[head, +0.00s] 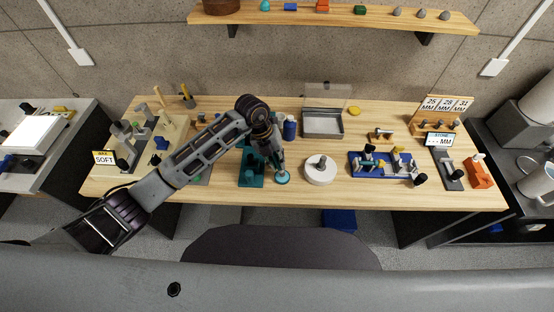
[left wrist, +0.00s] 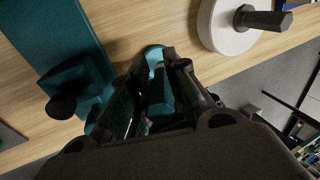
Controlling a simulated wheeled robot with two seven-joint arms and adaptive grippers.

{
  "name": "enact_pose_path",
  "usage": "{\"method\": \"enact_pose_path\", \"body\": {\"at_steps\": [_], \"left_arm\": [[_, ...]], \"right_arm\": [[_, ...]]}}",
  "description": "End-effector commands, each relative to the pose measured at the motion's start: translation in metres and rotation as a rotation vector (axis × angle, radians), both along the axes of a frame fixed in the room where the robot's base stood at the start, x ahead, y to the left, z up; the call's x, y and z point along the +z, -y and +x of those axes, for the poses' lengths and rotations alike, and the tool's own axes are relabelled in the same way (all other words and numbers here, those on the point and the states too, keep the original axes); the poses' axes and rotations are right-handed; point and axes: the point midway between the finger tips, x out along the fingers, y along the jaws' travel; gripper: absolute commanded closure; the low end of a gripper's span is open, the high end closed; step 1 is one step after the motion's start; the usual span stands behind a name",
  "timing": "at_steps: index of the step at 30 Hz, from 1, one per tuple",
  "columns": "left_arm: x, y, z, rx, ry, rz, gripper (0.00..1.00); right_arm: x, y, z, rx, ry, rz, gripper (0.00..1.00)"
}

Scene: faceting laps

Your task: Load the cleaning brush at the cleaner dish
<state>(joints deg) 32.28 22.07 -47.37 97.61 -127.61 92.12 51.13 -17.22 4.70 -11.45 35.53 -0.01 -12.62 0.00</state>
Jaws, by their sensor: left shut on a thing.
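I cannot tell whether the brush touches the dish. My right gripper is not in view.
A teal stand (head: 250,178) is close on the left of the gripper. A white round lap with a dark knob (head: 320,172) is close on the right. A blue bottle (head: 289,128) and a grey tray (head: 322,133) stand behind. The bench's front edge is near.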

Motion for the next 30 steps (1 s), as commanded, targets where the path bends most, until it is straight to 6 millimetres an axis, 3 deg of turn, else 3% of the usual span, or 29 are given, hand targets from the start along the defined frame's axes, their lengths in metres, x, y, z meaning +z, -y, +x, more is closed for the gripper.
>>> {"method": "enact_pose_path", "body": {"at_steps": [30], "left_arm": [[-0.0076,-0.0001,0.0001,0.0,0.0,0.0,1.0]], "right_arm": [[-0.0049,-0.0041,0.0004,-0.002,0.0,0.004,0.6]]}}
